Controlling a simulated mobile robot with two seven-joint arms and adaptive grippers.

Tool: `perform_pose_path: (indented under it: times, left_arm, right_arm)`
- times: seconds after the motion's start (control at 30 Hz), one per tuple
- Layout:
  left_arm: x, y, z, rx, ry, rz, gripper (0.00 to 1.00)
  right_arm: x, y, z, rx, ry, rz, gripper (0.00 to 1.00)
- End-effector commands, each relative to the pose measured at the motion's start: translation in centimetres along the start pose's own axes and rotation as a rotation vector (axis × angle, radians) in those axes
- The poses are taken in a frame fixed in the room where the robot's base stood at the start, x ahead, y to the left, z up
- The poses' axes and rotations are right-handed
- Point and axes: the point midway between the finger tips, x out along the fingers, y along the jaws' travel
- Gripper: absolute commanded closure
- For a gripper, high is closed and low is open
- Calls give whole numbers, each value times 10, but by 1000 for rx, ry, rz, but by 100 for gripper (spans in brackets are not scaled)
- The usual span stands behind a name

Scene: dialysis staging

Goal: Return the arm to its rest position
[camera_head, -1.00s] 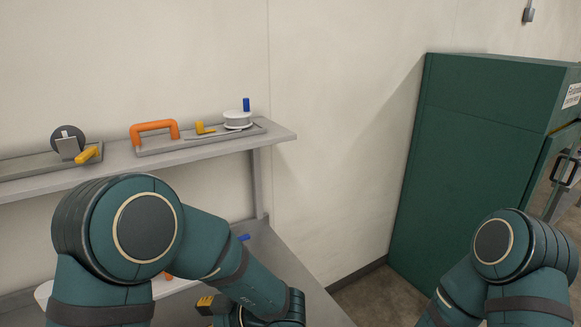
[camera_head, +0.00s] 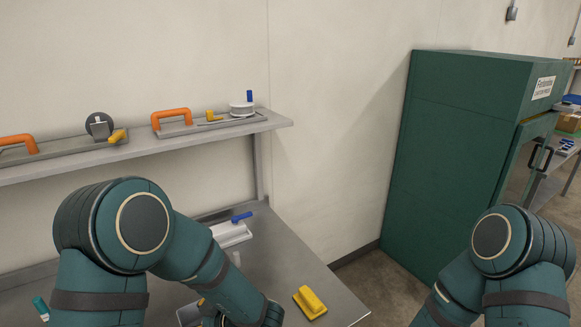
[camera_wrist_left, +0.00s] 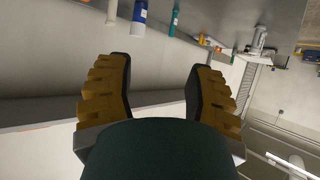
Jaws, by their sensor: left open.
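My left arm (camera_head: 143,222) is bent over the steel worktop, its forearm reaching down to the bottom edge of the head view. My left gripper (camera_wrist_left: 160,70) shows in the left wrist view with its two yellow-padded fingers spread apart and nothing between them. In the head view the gripper is mostly hidden or cut off at the bottom. My right arm (camera_head: 490,245) is bent at the lower right; its gripper is out of view.
The worktop (camera_head: 275,255) holds a yellow block (camera_head: 310,302) and a white item with a blue lever (camera_head: 232,233). A wall shelf (camera_head: 215,137) above carries trays with an orange handle (camera_head: 171,117) and a white spool (camera_head: 241,109). A green cabinet (camera_head: 450,150) stands right.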

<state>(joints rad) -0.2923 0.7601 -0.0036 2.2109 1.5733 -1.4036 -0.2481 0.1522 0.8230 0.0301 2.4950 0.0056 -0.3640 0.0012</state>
Motion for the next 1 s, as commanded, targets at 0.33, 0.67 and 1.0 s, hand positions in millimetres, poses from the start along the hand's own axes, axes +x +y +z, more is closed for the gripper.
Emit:
perform_pose_path:
  times: [0.33,0.67,1.0]
  left_arm:
    - [55,-6,121,258,-426,376,46]
    - [22,-85,224,545,-950,608,46]
    - [-17,-152,263,733,-1255,727,46]
  right_arm:
    - [0,0,0,0,-1,0,53]
    - [0,0,0,0,0,0,53]
    - [10,4,2,-1,-1,0,53]
